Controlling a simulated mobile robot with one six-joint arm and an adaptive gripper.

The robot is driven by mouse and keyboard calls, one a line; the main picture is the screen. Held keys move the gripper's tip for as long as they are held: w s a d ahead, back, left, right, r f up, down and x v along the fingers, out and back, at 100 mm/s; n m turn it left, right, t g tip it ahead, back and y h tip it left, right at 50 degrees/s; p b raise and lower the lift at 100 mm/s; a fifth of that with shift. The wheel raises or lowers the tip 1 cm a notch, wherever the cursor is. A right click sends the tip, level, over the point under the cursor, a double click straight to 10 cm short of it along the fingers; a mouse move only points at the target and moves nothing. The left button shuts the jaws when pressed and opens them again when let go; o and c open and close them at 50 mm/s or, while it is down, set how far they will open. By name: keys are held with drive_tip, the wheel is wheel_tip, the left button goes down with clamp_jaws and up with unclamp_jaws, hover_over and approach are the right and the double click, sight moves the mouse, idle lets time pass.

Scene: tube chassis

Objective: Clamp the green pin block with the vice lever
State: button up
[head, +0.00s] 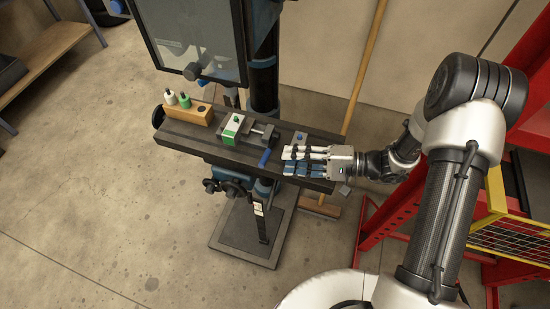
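The blue vice lever (265,158) sticks out at the vice's front right. My gripper (286,161) is to the right of the lever, over the right part of the table. Its fingers point left and look spread apart, with nothing seen between them. The lever is apart from the fingers.
A wooden block (190,114) holds a white and a green pin at the table's left end. The drill press column (264,80) and its clear guard (190,35) rise behind. A broom handle (367,50) leans behind my gripper. A red frame (385,222) stands at right.

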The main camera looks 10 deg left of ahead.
drive_tip(key=shift+w+d+r, duration=0.1)
drive_tip(key=shift+d+r, duration=0.1)
drive_tip(key=shift+d, duration=0.75)
drive_tip(key=shift+d+r, duration=0.15)
drive_tip(key=shift+d, duration=0.75)
